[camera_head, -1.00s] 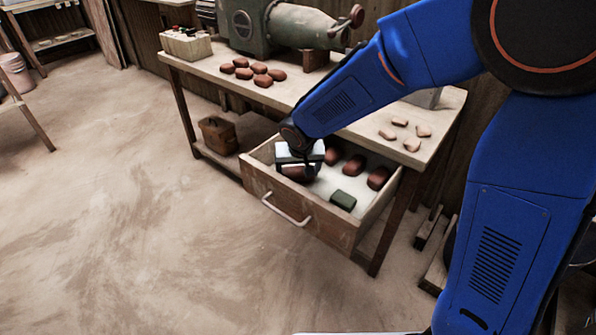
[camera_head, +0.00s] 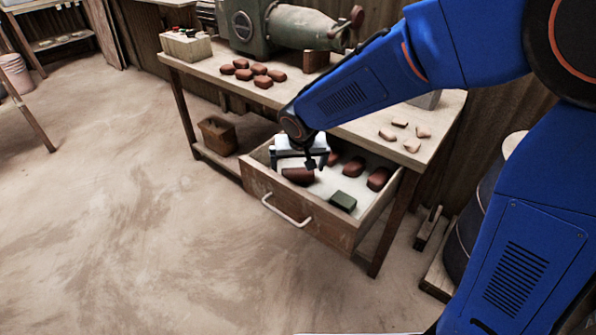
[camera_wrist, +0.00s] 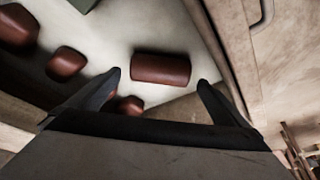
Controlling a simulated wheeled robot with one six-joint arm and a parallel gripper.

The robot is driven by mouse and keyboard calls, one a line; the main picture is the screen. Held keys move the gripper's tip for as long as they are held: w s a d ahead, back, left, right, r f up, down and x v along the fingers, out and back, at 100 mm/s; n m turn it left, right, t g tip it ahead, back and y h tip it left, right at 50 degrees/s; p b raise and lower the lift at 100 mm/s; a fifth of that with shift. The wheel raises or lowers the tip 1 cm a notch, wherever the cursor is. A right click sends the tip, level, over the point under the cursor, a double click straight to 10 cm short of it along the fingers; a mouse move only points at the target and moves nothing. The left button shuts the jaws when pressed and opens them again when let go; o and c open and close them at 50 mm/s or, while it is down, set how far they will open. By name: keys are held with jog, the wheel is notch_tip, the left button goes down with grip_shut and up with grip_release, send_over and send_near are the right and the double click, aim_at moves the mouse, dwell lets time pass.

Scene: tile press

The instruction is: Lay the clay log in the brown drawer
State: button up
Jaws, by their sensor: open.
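The brown drawer (camera_head: 258,190) is pulled open under the workbench, with a pale handle on its front. A reddish-brown clay log (camera_head: 298,176) lies on the drawer's pale floor near its left end. In the wrist view the log (camera_wrist: 161,69) lies apart from the fingers, just beyond and between their tips. My gripper (camera_head: 296,166) is open and empty above the log; in the wrist view its two dark fingers (camera_wrist: 158,78) are spread wide. In the head view the gripper partly hides the log.
Several other reddish-brown pieces (camera_head: 378,179) and a green block (camera_head: 342,201) lie in the drawer. The bench top (camera_head: 345,125) holds more reddish pieces (camera_head: 263,81), pale tan pieces (camera_head: 411,146) and a green machine (camera_head: 300,25).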

jog(key=v, duration=0.8)
jog(key=s+d+r+m, duration=0.1)
jog(key=s+d+r, duration=0.25)
jog(key=d, duration=0.55)
jog(key=s+d+r, duration=0.2)
jog(key=s+d, duration=0.3)
jog(key=d, duration=0.5)
jog(key=s+d, duration=0.5)
jog(key=s, duration=0.3)
jog(key=s+d+f, duration=0.1)
jog(key=s+d, duration=0.4)
jog(key=s, duration=0.3)
jog(key=shift+s+d+h, duration=0.25)
jog(key=shift+s+h, duration=0.05)
jog(key=shift+s, duration=0.1)
jog(key=shift+f, duration=0.1)
jog(key=shift+c, duration=0.3)
